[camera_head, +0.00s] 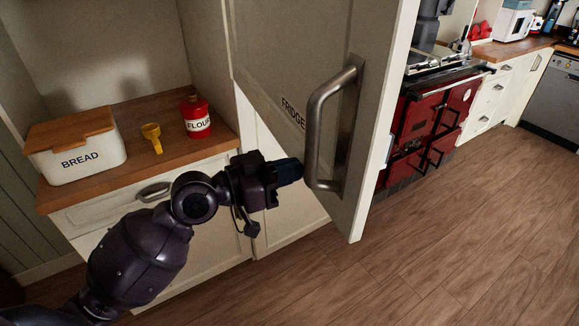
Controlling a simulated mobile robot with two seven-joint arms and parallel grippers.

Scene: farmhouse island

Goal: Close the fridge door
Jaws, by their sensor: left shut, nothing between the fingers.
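The fridge door (285,60) is a cream panel marked "FRIDGE" with a long vertical metal handle (318,130). It stands swung out in front of the cabinets, its free edge toward the right. My left gripper (300,169) is shut and empty. Its tip is just left of the lower part of the handle; I cannot tell whether it touches. The fridge interior is hidden in this view. My right gripper is not in view.
A wooden counter (157,165) at left holds a bread box (77,155), a yellow scoop (152,136) and a red flour tin (195,117). A red range cooker (430,115) stands behind the door's right edge. The wooden floor (460,230) at right is clear.

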